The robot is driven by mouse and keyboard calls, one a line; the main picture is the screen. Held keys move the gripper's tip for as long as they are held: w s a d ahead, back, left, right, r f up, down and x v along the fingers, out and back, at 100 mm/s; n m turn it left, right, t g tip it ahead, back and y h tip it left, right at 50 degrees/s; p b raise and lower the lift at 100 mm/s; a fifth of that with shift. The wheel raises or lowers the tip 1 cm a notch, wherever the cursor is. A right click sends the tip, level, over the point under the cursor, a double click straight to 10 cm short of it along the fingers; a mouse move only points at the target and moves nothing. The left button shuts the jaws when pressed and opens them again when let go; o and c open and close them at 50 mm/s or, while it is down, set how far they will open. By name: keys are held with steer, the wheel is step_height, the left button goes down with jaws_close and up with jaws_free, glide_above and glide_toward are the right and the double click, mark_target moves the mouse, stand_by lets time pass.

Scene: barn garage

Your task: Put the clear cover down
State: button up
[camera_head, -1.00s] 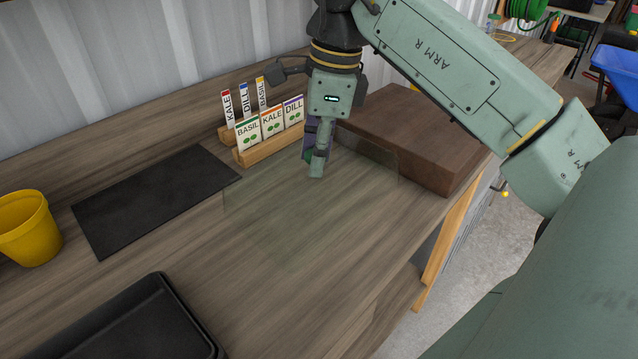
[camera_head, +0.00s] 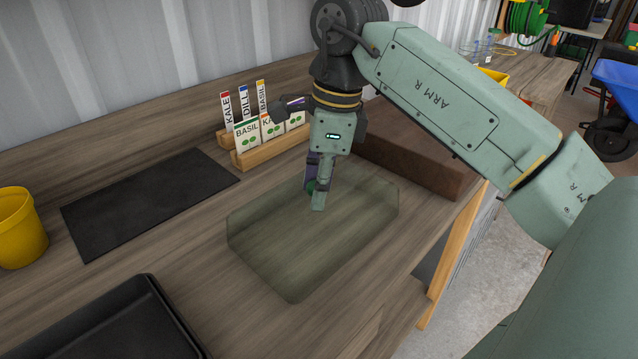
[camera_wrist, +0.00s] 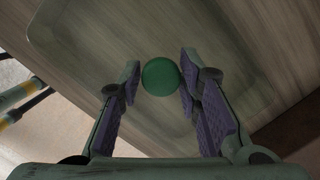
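The clear cover (camera_head: 290,250) is a see-through, smoky, rounded rectangular lid with a green knob in its middle. In the head view it is over the wooden counter, in front of the seed-packet rack. My gripper (camera_head: 318,202) points down at its middle. In the wrist view the green knob (camera_wrist: 160,76) sits between my two fingertips (camera_wrist: 159,78), which appear to press on both its sides. The cover's raised rim shows around it. I cannot tell whether the rim touches the counter or is just above it.
A brown block (camera_head: 420,160) stands behind and right of the cover. The seed-packet rack (camera_head: 262,152) is behind it. A black mat (camera_head: 150,200), a yellow pot (camera_head: 18,228) and a black tray (camera_head: 120,325) are to the left. The counter's edge (camera_head: 385,305) is at the right.

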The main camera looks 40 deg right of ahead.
mark_target(330, 200)
steer(key=shift+o, duration=1.3)
steer(key=shift+r, duration=0.1)
step_height(330, 200, up, 12)
steer(key=s+d+p, duration=0.1)
steer(key=p, duration=0.8)
steer(key=shift+d, duration=0.2)
steer(key=shift+s, duration=0.1)
